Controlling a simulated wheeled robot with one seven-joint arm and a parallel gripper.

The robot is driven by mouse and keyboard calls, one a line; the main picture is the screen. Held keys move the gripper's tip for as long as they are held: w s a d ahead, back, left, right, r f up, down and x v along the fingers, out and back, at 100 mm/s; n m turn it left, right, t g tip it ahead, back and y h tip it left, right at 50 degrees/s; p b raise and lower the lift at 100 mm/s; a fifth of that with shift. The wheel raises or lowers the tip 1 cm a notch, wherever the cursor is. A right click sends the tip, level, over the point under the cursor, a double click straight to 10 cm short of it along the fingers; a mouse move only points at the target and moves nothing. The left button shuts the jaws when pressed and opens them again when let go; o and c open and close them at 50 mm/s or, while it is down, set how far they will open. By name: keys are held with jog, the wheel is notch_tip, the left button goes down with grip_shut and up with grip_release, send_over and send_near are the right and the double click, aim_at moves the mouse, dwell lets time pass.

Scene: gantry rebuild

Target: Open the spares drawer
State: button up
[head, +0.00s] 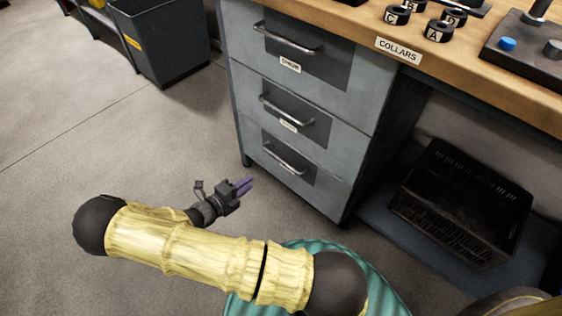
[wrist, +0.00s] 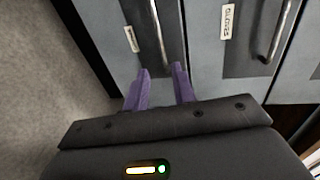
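A grey drawer cabinet holds a top drawer (head: 338,60), a middle drawer (head: 345,125) and a bottom drawer (head: 325,192), all closed. Each has a bar handle. I cannot read which label says spares; in the wrist view the middle drawer's label (wrist: 227,22) reads GLOVES, and the bottom drawer's label (wrist: 130,39) is too small to read. My gripper (head: 248,182) is low, left of and in front of the bottom drawer's handle (head: 284,159). In the wrist view its purple fingers (wrist: 161,68) are apart and empty, with that handle lined up between and beyond them.
A wooden bench top (head: 460,62) with a COLLARS label and several black collars lies above the cabinet. A black crate (head: 462,205) sits on a low shelf at right. A dark bin (head: 165,45) stands at upper left. The floor (head: 110,140) before the cabinet is clear.

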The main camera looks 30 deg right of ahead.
aim_at(281, 160)
jog(key=b+x, duration=0.7)
jog(key=x, duration=1)
jog(key=shift+d, duration=0.15)
grip_shut()
